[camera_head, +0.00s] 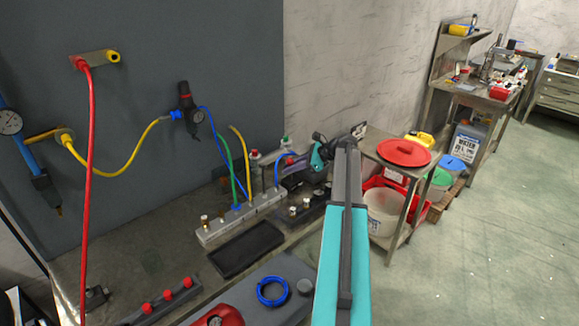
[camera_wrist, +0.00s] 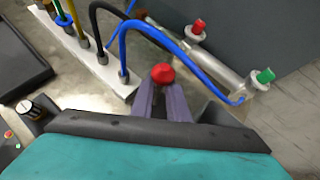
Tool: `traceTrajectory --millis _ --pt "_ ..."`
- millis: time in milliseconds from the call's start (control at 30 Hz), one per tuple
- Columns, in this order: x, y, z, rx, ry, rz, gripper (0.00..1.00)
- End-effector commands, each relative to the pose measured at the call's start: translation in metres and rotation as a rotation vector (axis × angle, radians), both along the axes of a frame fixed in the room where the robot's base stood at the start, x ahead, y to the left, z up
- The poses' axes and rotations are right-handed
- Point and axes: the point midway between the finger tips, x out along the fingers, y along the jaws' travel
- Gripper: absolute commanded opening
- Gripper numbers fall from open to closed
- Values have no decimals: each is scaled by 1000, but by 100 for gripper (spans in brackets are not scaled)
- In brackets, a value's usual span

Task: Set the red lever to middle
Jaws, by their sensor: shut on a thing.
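My gripper (camera_wrist: 163,92) is shut on a red knob, which I take to be the red lever (camera_wrist: 163,72). The knob sticks out just past the fingertips in the wrist view. The lever's shaft and base are hidden behind the fingers, so I cannot tell its position. In the head view my gripper (camera_head: 297,163) reaches left over the back of the bench, and a small red spot shows at its tips.
A pipe behind carries a red-capped valve (camera_wrist: 197,27) and a green-capped valve (camera_wrist: 264,75). A blue hose (camera_wrist: 122,38) arches close beside the fingers from a white manifold (camera_wrist: 110,75). A black tray (camera_head: 246,249) lies in front. Open floor (camera_head: 480,230) is at right.

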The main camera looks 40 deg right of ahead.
Motion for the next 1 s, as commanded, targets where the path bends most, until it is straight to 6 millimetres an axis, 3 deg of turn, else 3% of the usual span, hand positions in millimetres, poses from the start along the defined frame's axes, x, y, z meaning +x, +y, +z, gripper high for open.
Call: traceTrajectory --millis 33,433,467,533,1000 --pt "4 -3 8 9 -13 -2 0" --pt "5 -7 8 6 -14 -3 0" --pt "5 -7 8 5 -15 -3 17" --pt "5 -6 8 6 -16 -2 28" --pt "-1 -8 6 8 -8 1 28"
